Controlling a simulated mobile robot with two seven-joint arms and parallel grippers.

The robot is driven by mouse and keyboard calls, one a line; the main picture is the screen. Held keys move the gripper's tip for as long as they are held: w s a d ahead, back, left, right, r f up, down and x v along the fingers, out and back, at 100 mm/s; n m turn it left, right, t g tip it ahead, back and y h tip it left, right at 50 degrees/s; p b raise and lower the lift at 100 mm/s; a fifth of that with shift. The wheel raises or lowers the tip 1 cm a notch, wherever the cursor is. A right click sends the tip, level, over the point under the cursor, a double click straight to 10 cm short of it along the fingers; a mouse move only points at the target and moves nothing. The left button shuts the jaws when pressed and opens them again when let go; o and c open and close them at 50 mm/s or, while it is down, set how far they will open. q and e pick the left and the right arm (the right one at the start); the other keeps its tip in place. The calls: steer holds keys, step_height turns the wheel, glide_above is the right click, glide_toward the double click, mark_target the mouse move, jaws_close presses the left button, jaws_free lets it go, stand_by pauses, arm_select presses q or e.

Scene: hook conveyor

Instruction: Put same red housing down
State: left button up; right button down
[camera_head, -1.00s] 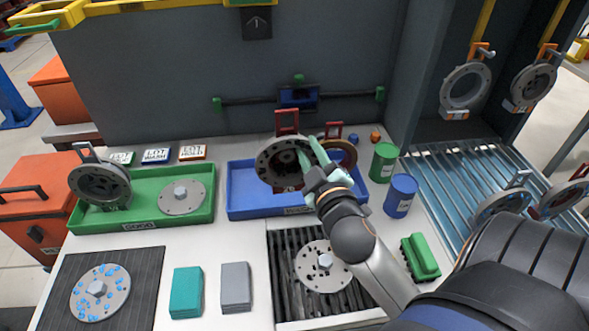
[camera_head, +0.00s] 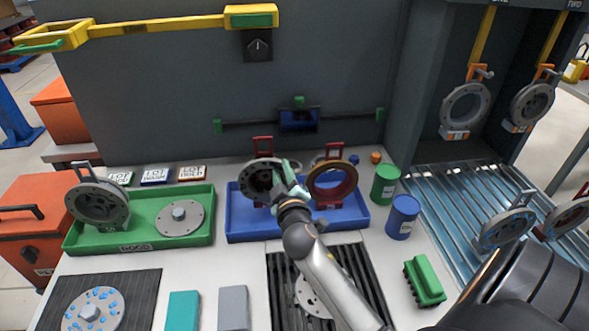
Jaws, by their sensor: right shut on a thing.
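A dark grey round housing with a red handle (camera_head: 262,183) is upright over the left half of the blue tray (camera_head: 250,226). My right gripper (camera_head: 287,176) is shut on its right side. Its lower edge is inside the tray's outline; I cannot tell whether it touches the floor. A second red-handled housing (camera_head: 331,184) with a brown-red ring stands in the right half of the tray, just right of my gripper. My left gripper is not in view.
The green tray (camera_head: 140,247) at left holds a grey housing and a flanged disc. Green (camera_head: 385,185) and blue (camera_head: 402,217) cans stand right of the blue tray. A dark grate (camera_head: 285,262) lies in front, partly under my arm. Housings hang on hooks at right.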

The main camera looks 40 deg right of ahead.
steer(key=shift+w+a+f+b, duration=0.1)
steer(key=shift+w+f+b, duration=0.2)
steer(key=shift+w+f, duration=0.6)
steer(key=shift+w+f+b, duration=0.2)
steer(key=shift+f+b, duration=0.2)
steer(key=shift+f, duration=1.1)
steer(key=shift+f, duration=0.15)
steer(key=c, duration=1.1)
jaws_free()
steer(key=shift+s+f, duration=0.1)
steer(key=shift+f, duration=0.15)
steer(key=o, duration=0.4)
steer(key=shift+o, duration=0.2)
steer(key=shift+r, duration=0.1)
